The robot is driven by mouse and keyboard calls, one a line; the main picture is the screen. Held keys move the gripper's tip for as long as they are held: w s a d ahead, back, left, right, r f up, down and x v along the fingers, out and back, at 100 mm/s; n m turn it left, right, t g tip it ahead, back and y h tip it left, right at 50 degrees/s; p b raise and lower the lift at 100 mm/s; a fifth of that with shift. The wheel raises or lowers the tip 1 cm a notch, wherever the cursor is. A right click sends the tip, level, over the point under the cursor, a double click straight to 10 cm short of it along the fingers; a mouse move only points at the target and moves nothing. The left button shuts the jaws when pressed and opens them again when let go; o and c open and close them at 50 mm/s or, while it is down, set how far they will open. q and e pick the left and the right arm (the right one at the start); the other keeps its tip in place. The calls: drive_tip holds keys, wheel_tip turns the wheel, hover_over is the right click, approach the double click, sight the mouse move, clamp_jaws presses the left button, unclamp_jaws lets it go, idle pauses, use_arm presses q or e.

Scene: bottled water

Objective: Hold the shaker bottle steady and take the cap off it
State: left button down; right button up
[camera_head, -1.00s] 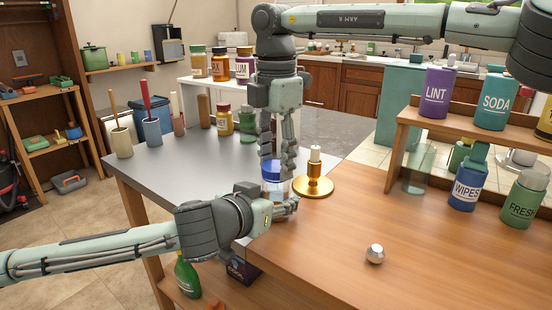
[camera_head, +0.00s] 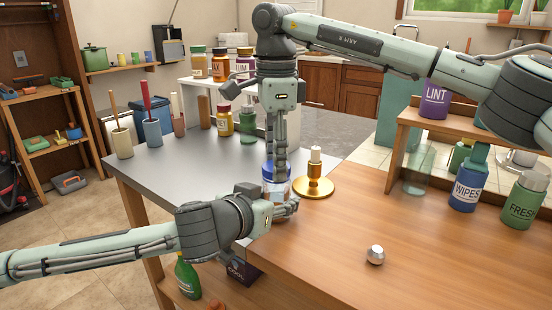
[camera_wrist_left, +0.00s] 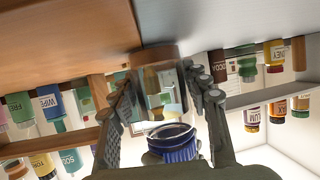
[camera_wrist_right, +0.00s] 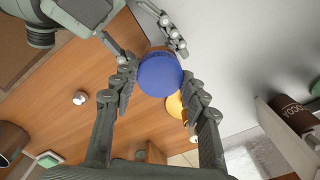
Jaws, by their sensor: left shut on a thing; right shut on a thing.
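The shaker bottle (camera_head: 277,185) stands upright near the counter's edge, with a clear body and a blue cap (camera_head: 268,171). My left gripper (camera_head: 284,210) comes in from the side and is shut on the clear body. In the left wrist view the clear body (camera_wrist_left: 160,88) shows between the fingers, with the blue cap (camera_wrist_left: 174,150) at the bottom of the picture. My right gripper (camera_head: 274,165) points straight down and is shut on the cap. In the right wrist view the cap (camera_wrist_right: 160,75) sits between its fingers and hides most of the bottle. I cannot tell whether the cap is loose.
A gold candle holder (camera_head: 315,187) with a candle stands close to the right of the bottle. A faceted metal knob (camera_head: 375,254) lies on the wooden counter (camera_head: 430,270). A blue WIPES bottle (camera_head: 466,185) stands by the shelf. The front wooden area is mostly clear.

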drive_tip(key=n, duration=0.6)
drive_tip(key=shift+n, duration=0.4)
drive_tip(key=shift+r, duration=0.15)
drive_tip(key=shift+r, duration=0.95)
drive_tip(key=shift+r, duration=2)
use_arm(q)
drive_tip(key=c, duration=0.7)
unclamp_jaws()
